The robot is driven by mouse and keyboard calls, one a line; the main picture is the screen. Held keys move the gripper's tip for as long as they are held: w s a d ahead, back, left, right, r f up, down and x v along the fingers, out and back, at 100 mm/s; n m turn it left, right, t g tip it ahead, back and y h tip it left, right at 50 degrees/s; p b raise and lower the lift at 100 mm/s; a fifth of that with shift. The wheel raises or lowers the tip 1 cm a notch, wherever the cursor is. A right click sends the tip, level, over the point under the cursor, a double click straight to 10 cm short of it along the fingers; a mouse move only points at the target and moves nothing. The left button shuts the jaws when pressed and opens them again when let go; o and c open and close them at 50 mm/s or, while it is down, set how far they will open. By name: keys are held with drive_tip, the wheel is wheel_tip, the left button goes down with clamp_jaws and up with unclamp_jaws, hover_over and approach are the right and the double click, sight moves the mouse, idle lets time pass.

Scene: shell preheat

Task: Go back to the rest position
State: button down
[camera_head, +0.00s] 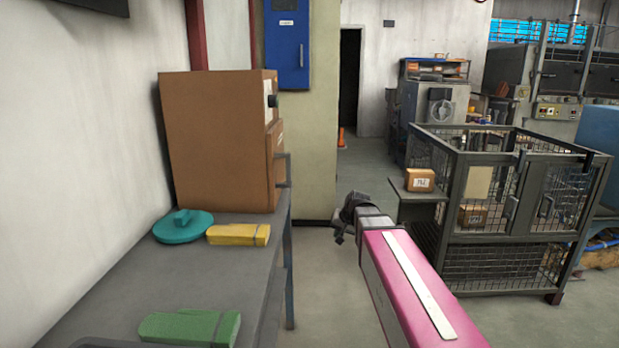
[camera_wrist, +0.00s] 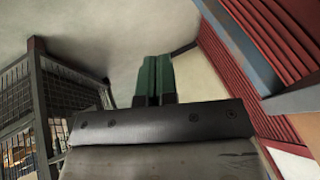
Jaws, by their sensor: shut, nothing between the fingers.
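My gripper (camera_head: 346,214) shows in the head view at the end of my pink arm, in the open space right of the grey bench. It is held clear of the bench and points away from the camera; its fingertips are hard to make out there. In the wrist view, the two green fingers of my gripper (camera_wrist: 157,62) are together, with nothing between them. Nothing hangs from the gripper.
A grey bench (camera_head: 135,288) at left carries a brown box oven (camera_head: 215,140), a teal lid (camera_head: 183,227), a yellow piece (camera_head: 238,235) and a green piece (camera_head: 190,327). A wire-mesh cage (camera_head: 505,265) stands at right, with a box (camera_head: 420,180) beside it. Floor between is clear.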

drive_tip(key=s+d+f+g+h, duration=0.1)
drive_tip(key=s+d+f, duration=0.3)
drive_tip(key=s+f, duration=0.4)
drive_tip(key=s+d+f+n+g+h, duration=0.1)
drive_tip(key=s+d+f+g+h, duration=0.1)
drive_tip(key=s+f, duration=0.6)
drive_tip(key=s+d+g, duration=0.1)
drive_tip(key=s+d, duration=0.1)
drive_tip(key=s, duration=0.1)
drive_tip(key=shift+d+f+g+h, duration=0.2)
drive_tip(key=shift+g+h, duration=0.1)
